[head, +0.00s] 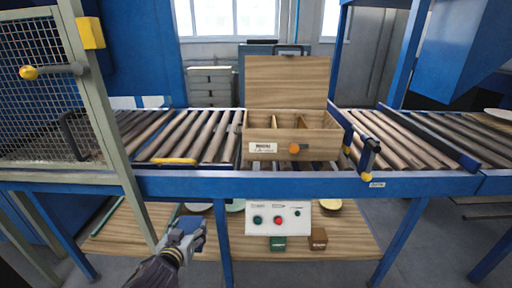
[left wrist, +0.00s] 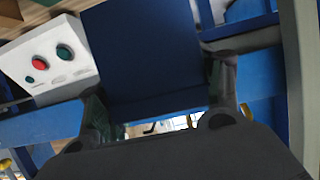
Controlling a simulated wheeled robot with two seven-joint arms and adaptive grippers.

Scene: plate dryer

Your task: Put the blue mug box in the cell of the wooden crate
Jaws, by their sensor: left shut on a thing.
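The wooden crate (head: 318,142) stands on the roller conveyor with its lid raised at the back. Dividers split its inside into cells, and the parts of the cells that I see look empty. My left gripper (head: 184,236) is low, in front of the lower wooden shelf, below and to the left of the crate. In the left wrist view it is shut on the blue mug box (left wrist: 145,55), which sits between the two fingers. In the head view the box is small and mostly covered by the gripper. My right gripper is not in view.
The blue conveyor beam (head: 270,186) and a blue post (head: 223,240) are near my gripper. A mesh door (head: 45,90) stands at left.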

